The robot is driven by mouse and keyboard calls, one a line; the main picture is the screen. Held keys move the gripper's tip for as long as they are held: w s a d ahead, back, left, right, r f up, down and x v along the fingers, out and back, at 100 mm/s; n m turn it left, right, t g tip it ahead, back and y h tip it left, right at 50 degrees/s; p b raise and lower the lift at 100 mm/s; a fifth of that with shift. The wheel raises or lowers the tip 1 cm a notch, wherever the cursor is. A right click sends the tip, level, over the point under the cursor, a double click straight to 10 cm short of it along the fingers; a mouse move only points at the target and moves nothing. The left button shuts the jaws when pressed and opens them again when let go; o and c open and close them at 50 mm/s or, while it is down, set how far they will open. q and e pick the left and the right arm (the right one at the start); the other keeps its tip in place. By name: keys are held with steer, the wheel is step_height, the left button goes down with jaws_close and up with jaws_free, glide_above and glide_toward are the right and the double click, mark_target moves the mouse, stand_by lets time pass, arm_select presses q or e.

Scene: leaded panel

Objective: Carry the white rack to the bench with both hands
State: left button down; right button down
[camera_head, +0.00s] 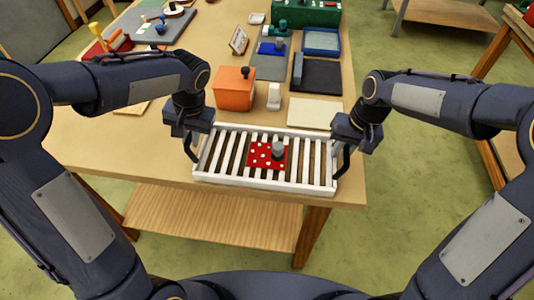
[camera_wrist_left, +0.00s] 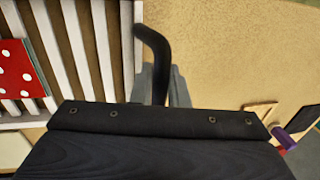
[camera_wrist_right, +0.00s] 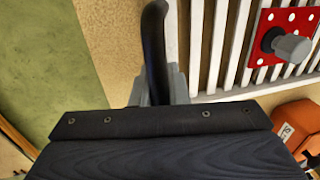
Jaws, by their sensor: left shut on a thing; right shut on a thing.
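The white slatted rack (camera_head: 225,160) is level at the near end of the wooden bench (camera_head: 100,155), over its top near the front edge. I cannot tell whether it touches the bench. A red card with white dots (camera_head: 256,160) and a grey knob (camera_head: 278,149) are on its slats. My left gripper (camera_head: 190,150) is shut on the black handle at the rack's left end; that handle shows in the left wrist view (camera_wrist_left: 152,50). My right gripper (camera_head: 346,152) is shut on the black handle at the right end, also in the right wrist view (camera_wrist_right: 153,45). The fingertips are mostly hidden.
Just behind the rack are an orange box (camera_head: 233,90), a small white object (camera_head: 274,97) and a cream sheet (camera_head: 314,113). Farther back are dark trays (camera_head: 317,76), a blue tray (camera_head: 321,41) and a green case (camera_head: 305,12). Bare bench lies left of the rack.

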arm_select(q)
steer(key=shift+w+r, duration=0.15)
steer(key=shift+r, duration=0.15)
arm_select(e)
steer(key=shift+w+r, duration=0.15)
steer(key=shift+r, duration=0.1)
